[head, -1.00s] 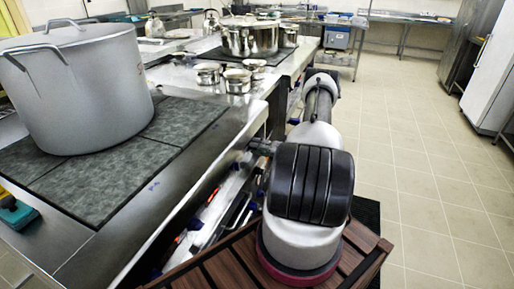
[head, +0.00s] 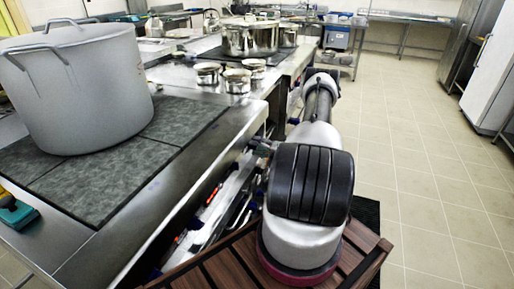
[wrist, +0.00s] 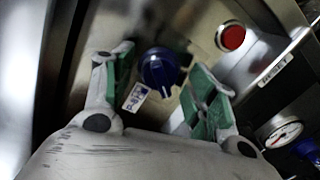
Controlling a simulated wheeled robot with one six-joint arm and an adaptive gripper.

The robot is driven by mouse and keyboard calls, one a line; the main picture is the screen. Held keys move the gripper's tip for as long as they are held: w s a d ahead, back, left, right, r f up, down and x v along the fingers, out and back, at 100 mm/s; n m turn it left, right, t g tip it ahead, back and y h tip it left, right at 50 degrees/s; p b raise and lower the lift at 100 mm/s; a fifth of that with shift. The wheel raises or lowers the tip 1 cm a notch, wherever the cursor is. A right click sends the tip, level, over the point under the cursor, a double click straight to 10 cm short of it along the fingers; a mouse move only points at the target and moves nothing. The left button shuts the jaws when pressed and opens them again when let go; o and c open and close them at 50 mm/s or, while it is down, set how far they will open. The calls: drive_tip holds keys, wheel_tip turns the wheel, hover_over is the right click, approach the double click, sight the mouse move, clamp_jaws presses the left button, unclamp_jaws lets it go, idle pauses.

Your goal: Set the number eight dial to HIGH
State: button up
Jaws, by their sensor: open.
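A dark blue round dial (wrist: 160,72) sits on the steel front panel in the wrist view, with a small white tag (wrist: 136,96) with blue print just below it. The print is too blurred to read, so I cannot tell the dial's number or setting. My gripper (wrist: 165,85) is open, its green-padded fingers on either side of the dial. I cannot tell whether either finger touches it. In the head view my arm hides the gripper's tips, and the panel there shows only in part beside the counter.
A red button (wrist: 231,37) sits right of the dial, near a label strip (wrist: 275,70) and a round gauge (wrist: 283,133). A large grey stockpot (head: 78,88) stands on dark tiles (head: 160,150) on the counter. Smaller steel pots (head: 237,81) stand farther back. The tiled floor (head: 430,160) at right is clear.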

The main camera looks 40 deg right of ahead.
drive_tip(key=v, duration=1.2)
